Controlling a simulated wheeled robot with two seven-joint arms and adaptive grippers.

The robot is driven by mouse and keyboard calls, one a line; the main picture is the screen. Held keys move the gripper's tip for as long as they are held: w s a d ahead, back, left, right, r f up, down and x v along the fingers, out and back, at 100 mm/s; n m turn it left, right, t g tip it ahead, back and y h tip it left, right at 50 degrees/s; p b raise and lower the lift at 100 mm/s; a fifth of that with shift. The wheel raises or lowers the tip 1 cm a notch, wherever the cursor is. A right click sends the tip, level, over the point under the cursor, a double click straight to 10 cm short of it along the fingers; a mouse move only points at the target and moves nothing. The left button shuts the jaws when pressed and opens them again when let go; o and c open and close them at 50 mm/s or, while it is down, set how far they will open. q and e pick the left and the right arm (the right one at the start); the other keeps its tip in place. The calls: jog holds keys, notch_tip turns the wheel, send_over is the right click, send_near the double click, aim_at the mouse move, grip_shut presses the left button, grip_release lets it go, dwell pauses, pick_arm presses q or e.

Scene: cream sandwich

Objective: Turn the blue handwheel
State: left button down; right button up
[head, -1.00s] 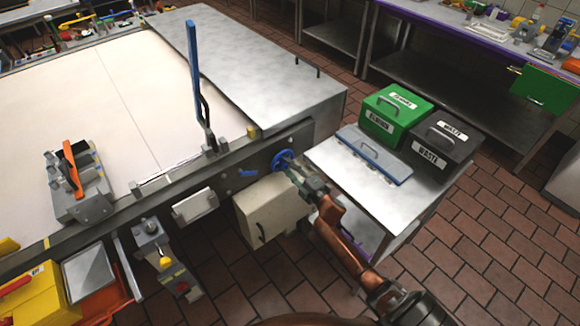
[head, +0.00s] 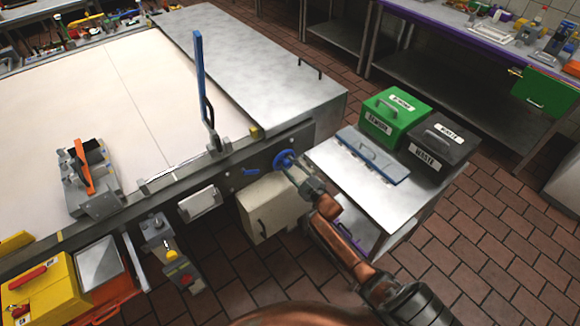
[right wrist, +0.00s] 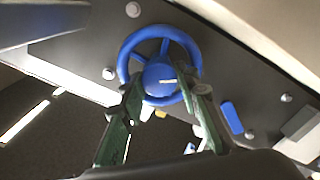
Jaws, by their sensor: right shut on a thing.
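The blue handwheel (head: 284,159) is on the dark front side of the machine, near its right end. In the right wrist view the handwheel (right wrist: 127,62) shows as a blue ring with spokes and a round hub. My right gripper (head: 292,167) is at the wheel. In the right wrist view its two green fingers (right wrist: 160,90) reach over the lower part of the wheel, either side of the hub, and are shut on it. The exact contact is partly hidden by the fingertips. My left gripper is not in view.
A small blue lever (head: 251,172) sits left of the wheel. A beige box (head: 268,207) is below it. A steel side table (head: 392,187) at the right holds a green bin (head: 396,115) and a black bin (head: 440,146). A tall blue lever (head: 199,80) stands on the machine.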

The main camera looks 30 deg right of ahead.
jog(key=shift+f, duration=0.1)
dwell(0.3)
jog(key=o, duration=1.2)
jog(key=shift+c, duration=0.2)
jog(key=s, duration=1.2)
jog(key=shift+d, duration=0.45)
